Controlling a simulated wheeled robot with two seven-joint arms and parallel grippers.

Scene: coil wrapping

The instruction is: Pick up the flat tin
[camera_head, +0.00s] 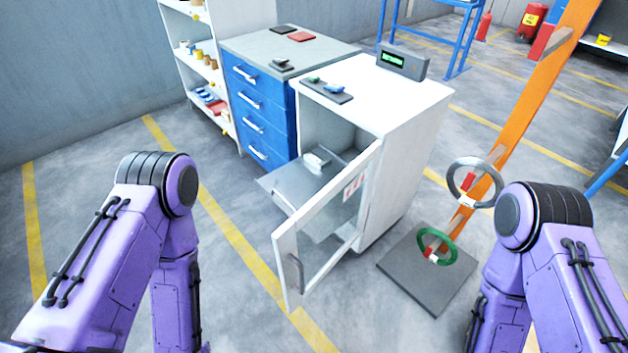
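I cannot make out for certain which thing is the flat tin. A flat red item (302,36) and a flat black item (284,30) lie on the grey top of the blue drawer cabinet (258,104). A small white item (315,162) sits on a pulled-out shelf (290,186) in the open white cabinet (395,170). My purple left and right arms are at the lower left and lower right. Both grippers are out of the frame, so their state is hidden.
The white cabinet's door (330,228) stands open toward me. A grey ring (474,183) is at an orange post (530,100); a green ring (437,245) is over its dark base plate (428,278). Shelving (204,58) stands at the back left.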

